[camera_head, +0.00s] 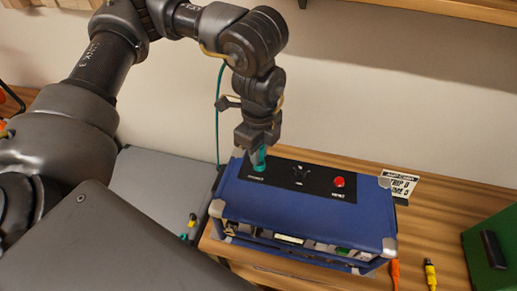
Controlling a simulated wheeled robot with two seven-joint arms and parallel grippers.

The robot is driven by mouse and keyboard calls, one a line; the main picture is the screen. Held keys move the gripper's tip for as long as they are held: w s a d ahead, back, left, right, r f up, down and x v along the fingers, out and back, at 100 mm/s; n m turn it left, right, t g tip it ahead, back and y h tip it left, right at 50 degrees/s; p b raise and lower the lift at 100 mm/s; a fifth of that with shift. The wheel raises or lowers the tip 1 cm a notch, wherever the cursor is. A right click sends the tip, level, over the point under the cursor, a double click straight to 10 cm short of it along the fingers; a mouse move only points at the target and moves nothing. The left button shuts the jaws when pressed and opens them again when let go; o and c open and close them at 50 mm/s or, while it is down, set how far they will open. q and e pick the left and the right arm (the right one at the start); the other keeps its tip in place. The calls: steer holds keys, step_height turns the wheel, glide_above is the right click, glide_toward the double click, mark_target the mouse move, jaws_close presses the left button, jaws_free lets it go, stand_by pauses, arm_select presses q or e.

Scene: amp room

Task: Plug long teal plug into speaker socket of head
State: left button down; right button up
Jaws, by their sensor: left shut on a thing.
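The head is a blue box (300,213) with light metal corners on the wooden table. Its black top panel (318,182) has a teal socket (258,168) at the left, a dark one in the middle and a red one (338,182) at the right. The panel labels are too small to read. My left gripper (260,148) points down over the teal socket. It is shut on the teal plug (262,153), mostly hidden by the fingers. The plug's lower end is at the socket; I cannot tell how deep it sits. My right gripper is out of view.
A thin teal cable (218,110) hangs behind my left wrist. An orange plug (395,275) and a yellow plug (430,275) lie front right. A green box (492,255) is far right. The table between is clear.

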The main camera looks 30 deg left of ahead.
arm_select(q)
steer(key=shift+f, duration=0.25)
stand_by(0.5)
steer(key=c, duration=1.2)
jaws_free()
steer(key=shift+r, duration=0.35)
step_height(320, 180, up, 10)
steer(key=shift+r+b, duration=0.1)
steer(key=shift+b, duration=0.65)
